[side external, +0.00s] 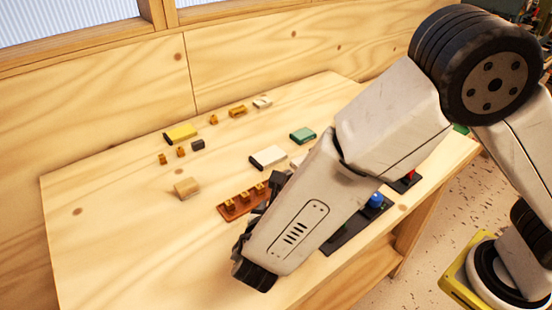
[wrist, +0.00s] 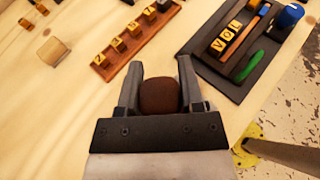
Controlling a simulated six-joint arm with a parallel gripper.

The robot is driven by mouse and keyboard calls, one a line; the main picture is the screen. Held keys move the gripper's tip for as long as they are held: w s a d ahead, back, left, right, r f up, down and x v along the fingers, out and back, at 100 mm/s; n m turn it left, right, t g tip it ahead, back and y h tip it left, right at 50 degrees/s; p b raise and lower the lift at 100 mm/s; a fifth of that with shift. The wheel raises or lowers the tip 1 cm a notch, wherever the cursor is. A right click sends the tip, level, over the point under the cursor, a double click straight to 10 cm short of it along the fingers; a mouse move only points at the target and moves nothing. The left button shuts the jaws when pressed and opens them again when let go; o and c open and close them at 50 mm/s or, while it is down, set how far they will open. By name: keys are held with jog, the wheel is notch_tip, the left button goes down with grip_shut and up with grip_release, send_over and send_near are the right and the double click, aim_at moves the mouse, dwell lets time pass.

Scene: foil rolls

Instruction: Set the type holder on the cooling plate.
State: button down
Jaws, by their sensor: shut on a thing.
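In the wrist view my gripper (wrist: 160,68) is shut on a brown rounded handle (wrist: 159,97), which looks like the type holder's grip. The rest of the held thing is hidden below it. In the side external view my gripper (side external: 270,188) is mostly hidden behind my forearm, and the held thing cannot be made out.
A brown wooden rack (wrist: 105,65) with several brass type blocks stands just beyond my gripper. A pale wooden block (wrist: 53,52) is farther left. Foil pieces, including yellow (side external: 181,134) and green (side external: 303,134), lie toward the back. A red knob (side external: 411,174) stands beyond the blue one.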

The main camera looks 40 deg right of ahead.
jog(key=shift+f, duration=1.65)
jog(key=shift+f, duration=0.1)
jog(key=shift+c, duration=1.2)
grip_release()
jog(key=shift+s+a+r, duration=0.15)
jog(key=shift+r, duration=0.05)
jog(key=v, duration=0.7)
